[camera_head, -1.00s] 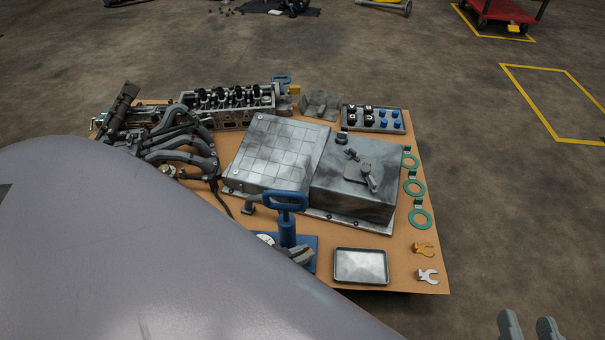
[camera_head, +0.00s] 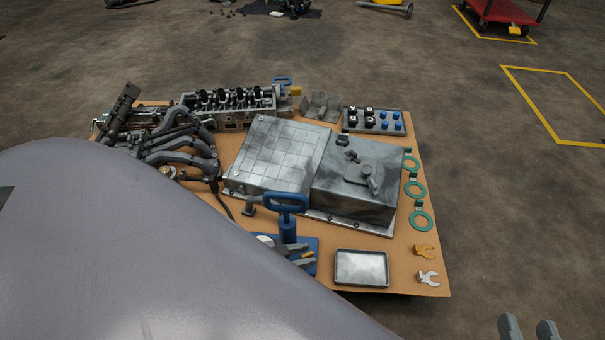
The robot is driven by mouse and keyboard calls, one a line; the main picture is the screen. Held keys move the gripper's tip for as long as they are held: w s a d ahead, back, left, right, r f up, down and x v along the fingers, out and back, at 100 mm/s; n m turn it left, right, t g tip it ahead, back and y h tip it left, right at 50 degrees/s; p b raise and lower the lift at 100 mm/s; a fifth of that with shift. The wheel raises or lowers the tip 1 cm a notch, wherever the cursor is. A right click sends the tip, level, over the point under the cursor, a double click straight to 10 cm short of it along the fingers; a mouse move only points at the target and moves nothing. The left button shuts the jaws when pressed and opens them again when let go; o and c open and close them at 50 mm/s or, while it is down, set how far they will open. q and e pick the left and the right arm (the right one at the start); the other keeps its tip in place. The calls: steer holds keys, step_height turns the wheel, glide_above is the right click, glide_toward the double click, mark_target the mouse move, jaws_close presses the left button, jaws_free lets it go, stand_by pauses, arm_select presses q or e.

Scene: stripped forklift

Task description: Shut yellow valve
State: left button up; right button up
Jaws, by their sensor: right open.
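A small yellow piece (camera_head: 307,254), which looks like the yellow valve, shows low on the blue hand pump (camera_head: 288,228). My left gripper (camera_head: 301,256) is at the pump's base, its grey fingertips on either side of the yellow piece. Whether they touch it I cannot tell. My large grey arm link hides the rest of this gripper and part of the pump base. My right gripper (camera_head: 530,330) is open and empty at the bottom right edge, off the table, with only its fingertips in view.
The brown table (camera_head: 400,270) holds an empty metal tray (camera_head: 361,267) right of the pump and a large grey metal housing (camera_head: 360,190) behind it. Green rings (camera_head: 414,190) and two small forked pieces (camera_head: 427,277) lie along the right edge.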

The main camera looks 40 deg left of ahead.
steer(key=shift+r, duration=0.1)
arm_select(q)
steer(key=p+v, duration=0.3)
steer(key=v, duration=0.4)
arm_select(e)
steer(key=shift+w+a+f+m+g+y, duration=0.1)
steer(key=shift+w+a+m+g+y, duration=0.15)
steer(key=shift+a+g, duration=0.2)
steer(key=shift+w+a+f+m+g+y, duration=0.15)
steer(key=shift+a+m+g, duration=0.15)
steer(key=shift+a, duration=0.2)
arm_select(q)
steer(key=shift+a, duration=0.1)
arm_select(e)
steer(key=shift+s, duration=0.1)
